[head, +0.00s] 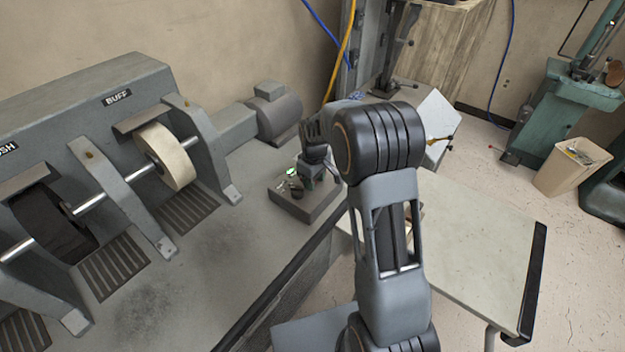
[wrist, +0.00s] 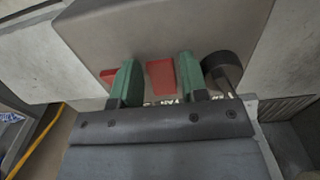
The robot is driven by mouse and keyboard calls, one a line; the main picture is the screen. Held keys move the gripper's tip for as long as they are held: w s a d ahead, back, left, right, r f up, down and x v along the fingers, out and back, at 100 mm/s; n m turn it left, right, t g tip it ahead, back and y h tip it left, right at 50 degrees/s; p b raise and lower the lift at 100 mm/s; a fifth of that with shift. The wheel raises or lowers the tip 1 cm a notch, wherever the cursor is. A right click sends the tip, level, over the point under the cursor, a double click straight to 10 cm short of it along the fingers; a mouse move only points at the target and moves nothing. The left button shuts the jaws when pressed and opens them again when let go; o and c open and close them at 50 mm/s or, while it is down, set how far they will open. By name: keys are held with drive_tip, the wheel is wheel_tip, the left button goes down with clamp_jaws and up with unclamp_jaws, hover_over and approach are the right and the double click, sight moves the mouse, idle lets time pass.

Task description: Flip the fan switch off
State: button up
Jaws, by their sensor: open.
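A small grey control box (head: 292,205) sits on the bench right of the buffing machine, with a lit green spot on its top. My gripper (head: 309,180) is over this box, with its green fingers pointing down. In the wrist view my gripper (wrist: 156,64) is open, its two green fingers apart over the box top (wrist: 165,28). A red switch (wrist: 160,78) shows between the fingers. Another red piece (wrist: 108,76) shows left of the left finger, partly covered. White lettering below the red switch is mostly hidden by my gripper. I cannot tell whether the fingers touch a switch.
A black knob on a stem (wrist: 221,66) stands close to the right finger. The buffing machine (head: 95,100) with its pale wheel (head: 165,156) fills the left. A motor (head: 272,110) is behind the box. A pale table (head: 475,240) is at the right.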

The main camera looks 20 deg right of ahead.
drive_tip(key=shift+c, duration=0.2)
drive_tip(key=c, duration=0.6)
drive_tip(key=shift+a+r+g+p, duration=0.1)
drive_tip(key=shift+r+g+p, duration=0.25)
drive_tip(key=shift+p, duration=0.55)
drive_tip(key=shift+w+g+h+p, duration=0.15)
drive_tip(key=shift+g+h+p, duration=0.25)
drive_tip(key=shift+p, duration=0.2)
drive_tip(key=shift+w+a+f+g+h+p, duration=0.1)
drive_tip(key=shift+f+g+h+p, duration=0.05)
drive_tip(key=shift+g+h+p, duration=0.3)
drive_tip(key=o, duration=0.6)
drive_tip(key=shift+o, duration=0.2)
